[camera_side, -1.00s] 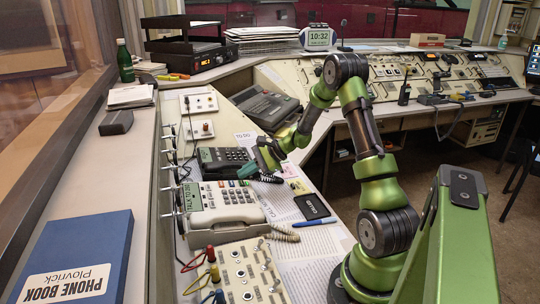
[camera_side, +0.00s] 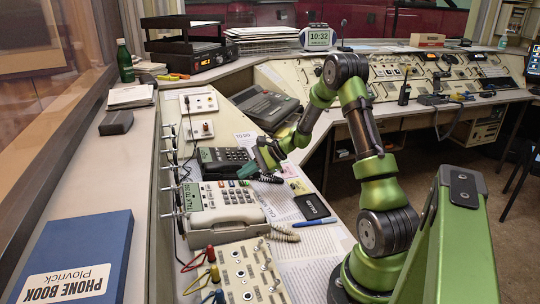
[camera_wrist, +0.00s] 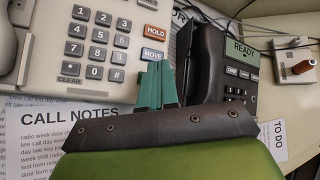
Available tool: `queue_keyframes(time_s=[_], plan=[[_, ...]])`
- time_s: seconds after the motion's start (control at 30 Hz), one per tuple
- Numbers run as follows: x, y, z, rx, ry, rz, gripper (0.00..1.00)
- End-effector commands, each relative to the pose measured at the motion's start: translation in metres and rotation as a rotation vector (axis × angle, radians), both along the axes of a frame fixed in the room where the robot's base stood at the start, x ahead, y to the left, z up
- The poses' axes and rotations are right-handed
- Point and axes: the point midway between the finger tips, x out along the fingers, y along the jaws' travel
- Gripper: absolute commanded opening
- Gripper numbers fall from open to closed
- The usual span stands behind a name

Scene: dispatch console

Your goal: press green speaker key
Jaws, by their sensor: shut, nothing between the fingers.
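The beige desk phone (camera_side: 219,208) with a lit display lies on the desk, its handset along its near side. In the wrist view, its keypad (camera_wrist: 103,40) shows grey number keys, a red HOLD key (camera_wrist: 151,30) and a blue MOVE key (camera_wrist: 153,55). I cannot make out a green speaker key; my fingers cover the area just below the MOVE key. My gripper (camera_side: 242,172) is shut and empty, its teal fingertips (camera_wrist: 158,72) in front of the phone's right edge. I cannot tell whether they touch it.
A dark phone (camera_side: 224,158) stands just behind, its display reading READY in the wrist view (camera_wrist: 242,50). A black pad (camera_side: 311,206), a blue pen (camera_side: 314,222) and papers lie to the right. A switch panel (camera_side: 245,270) with coloured cables is in front.

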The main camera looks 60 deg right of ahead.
Motion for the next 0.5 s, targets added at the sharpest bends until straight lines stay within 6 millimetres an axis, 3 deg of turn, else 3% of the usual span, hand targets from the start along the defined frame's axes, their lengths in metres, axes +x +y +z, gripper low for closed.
queue_keyframes(time_s=[0.5], plan=[[0.0010, 0.0008, -0.0084, -0.001, 0.000, 0.001, 0.00]])
